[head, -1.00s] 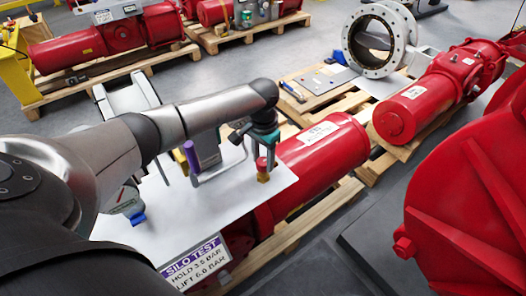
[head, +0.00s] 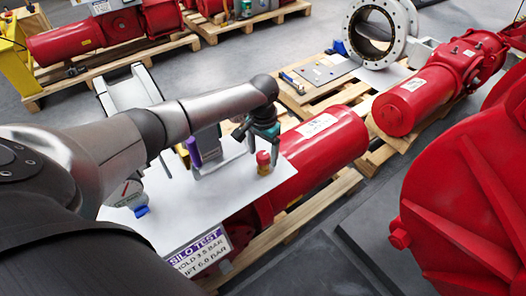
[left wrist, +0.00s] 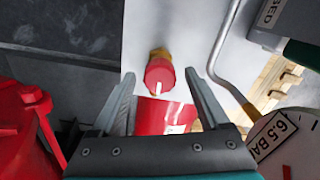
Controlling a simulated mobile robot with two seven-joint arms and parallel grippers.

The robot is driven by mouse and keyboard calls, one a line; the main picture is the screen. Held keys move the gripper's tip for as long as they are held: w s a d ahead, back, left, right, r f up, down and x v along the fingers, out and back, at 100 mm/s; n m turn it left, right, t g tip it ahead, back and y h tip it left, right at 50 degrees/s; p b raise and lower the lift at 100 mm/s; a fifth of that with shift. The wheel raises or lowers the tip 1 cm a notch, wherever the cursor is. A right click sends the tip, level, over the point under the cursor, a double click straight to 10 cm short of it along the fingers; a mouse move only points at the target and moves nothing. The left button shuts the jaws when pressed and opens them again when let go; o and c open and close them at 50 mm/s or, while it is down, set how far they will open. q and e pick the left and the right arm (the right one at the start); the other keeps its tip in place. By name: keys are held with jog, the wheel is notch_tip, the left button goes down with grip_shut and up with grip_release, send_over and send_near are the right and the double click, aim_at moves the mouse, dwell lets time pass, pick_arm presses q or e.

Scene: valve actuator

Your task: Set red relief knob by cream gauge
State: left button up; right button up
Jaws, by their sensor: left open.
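The red relief knob (head: 263,158) sits on a brass base on a white panel (head: 180,215). Its white mark shows in the left wrist view, where the knob (left wrist: 160,74) appears between my fingertips. My left gripper (head: 268,146) is open and empty just above the knob, apparently clear of it. A sign (head: 200,252) on the panel's front edge reads SILO TEST, HOLD 3.5 BAR, LIFT 6.0 BAR. My right gripper is not in view.
A purple-gripped lever (head: 193,152) stands left of the knob. A red cylinder (head: 325,145) lies just behind on a pallet.

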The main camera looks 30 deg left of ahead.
aim_at(263, 155)
pick_arm(q)
jog(key=shift+r, duration=0.1)
notch_tip(263, 155, up, 15)
jog(key=p, duration=0.3)
jog(key=shift+d, duration=0.1)
dwell(0.5)
